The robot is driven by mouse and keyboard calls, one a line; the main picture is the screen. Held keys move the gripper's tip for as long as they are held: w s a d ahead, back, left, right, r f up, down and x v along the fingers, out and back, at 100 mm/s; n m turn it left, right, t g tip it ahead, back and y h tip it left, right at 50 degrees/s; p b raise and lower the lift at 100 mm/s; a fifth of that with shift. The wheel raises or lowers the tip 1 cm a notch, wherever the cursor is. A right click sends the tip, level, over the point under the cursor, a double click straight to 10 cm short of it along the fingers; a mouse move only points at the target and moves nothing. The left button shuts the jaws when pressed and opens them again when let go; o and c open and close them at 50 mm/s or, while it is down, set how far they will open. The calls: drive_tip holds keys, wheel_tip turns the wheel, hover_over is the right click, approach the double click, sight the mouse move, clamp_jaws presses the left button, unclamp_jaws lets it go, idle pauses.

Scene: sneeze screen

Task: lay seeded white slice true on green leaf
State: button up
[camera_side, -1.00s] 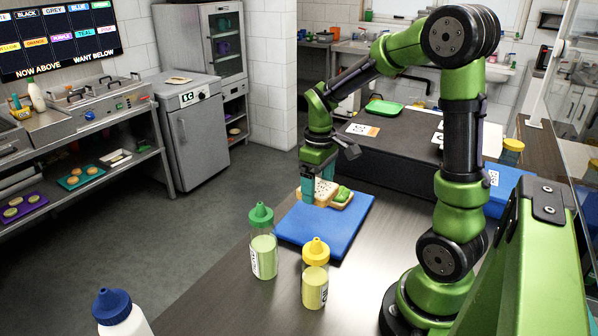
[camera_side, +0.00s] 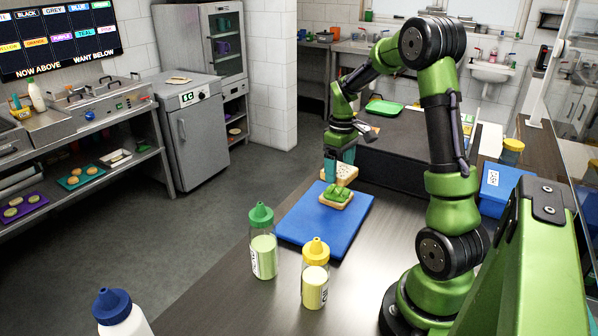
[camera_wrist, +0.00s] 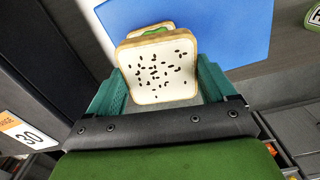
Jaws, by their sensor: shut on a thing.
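The seeded white slice (camera_wrist: 158,72) is held between the two teal fingers of my gripper (camera_wrist: 162,88), its dark-specked face toward the wrist camera. In the side view my gripper (camera_side: 339,167) holds the slice (camera_side: 345,174) above the far edge of the blue board, behind the green leaf. The green leaf (camera_side: 338,192) lies on a bread slice (camera_side: 335,201) on the blue board (camera_side: 300,222). In the wrist view the leaf (camera_wrist: 156,31) shows only as a strip past the top of the held slice.
A green-capped bottle (camera_side: 263,255) and a yellow-capped bottle (camera_side: 315,280) stand in front of the board. A blue bin (camera_side: 500,190) and a yellow-lidded jar (camera_side: 512,150) are at the right. The board's left part is bare.

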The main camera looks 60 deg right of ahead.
sight(337, 191)
drive_tip(key=shift+w+d+r+n, duration=0.15)
drive_tip(key=shift+w+d+n, duration=0.15)
drive_tip(key=shift+d, duration=0.3)
drive_tip(key=shift+r, duration=0.15)
drive_tip(key=shift+a, duration=0.1)
drive_tip(key=shift+f, duration=2.45)
drive_tip(key=shift+f, duration=0.6)
drive_tip(key=o, duration=0.8)
drive_tip(key=shift+o, duration=0.2)
drive_tip(key=shift+r, duration=0.1)
